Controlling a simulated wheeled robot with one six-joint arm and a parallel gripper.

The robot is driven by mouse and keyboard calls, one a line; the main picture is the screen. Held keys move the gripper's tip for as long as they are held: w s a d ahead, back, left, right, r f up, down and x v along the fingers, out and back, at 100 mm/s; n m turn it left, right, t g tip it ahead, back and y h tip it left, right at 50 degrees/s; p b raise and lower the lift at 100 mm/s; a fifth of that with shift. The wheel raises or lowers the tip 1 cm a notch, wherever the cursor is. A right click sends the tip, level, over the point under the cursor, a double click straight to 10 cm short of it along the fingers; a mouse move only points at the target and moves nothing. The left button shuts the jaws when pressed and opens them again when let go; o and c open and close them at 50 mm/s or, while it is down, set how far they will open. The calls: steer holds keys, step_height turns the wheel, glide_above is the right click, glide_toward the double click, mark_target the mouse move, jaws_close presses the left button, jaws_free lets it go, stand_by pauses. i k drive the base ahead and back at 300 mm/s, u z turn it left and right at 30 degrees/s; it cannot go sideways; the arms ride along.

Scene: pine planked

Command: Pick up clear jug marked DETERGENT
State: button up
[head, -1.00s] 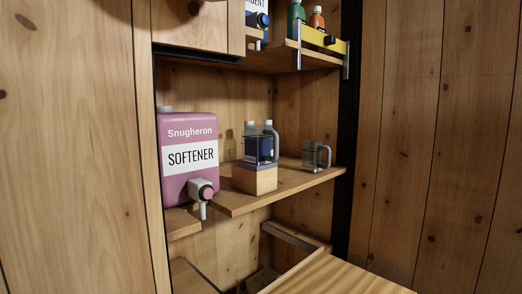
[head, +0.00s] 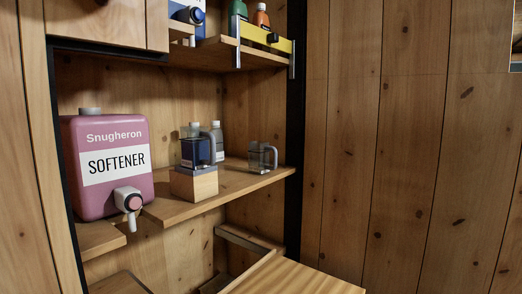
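Two small clear jugs with grey handles stand on the middle shelf. One clear jug (head: 195,152) is on a wooden block, with dark blue showing in or behind it. The other clear jug (head: 257,159) stands directly on the shelf to its right, near the right end. I cannot read DETERGENT on either jug from here. My gripper is not in view.
A pink SOFTENER dispenser (head: 107,170) with a white tap stands left on the shelf (head: 235,181). Bottles stand behind the block (head: 194,184). The upper shelf holds a blue-and-white container (head: 187,18), a green bottle (head: 237,12) and an orange-brown bottle (head: 261,17) behind a yellow rail.

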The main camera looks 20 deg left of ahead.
mark_target(197, 142)
steer(key=z, duration=0.95)
steer(key=i, duration=1.75)
steer(key=u, duration=2.85)
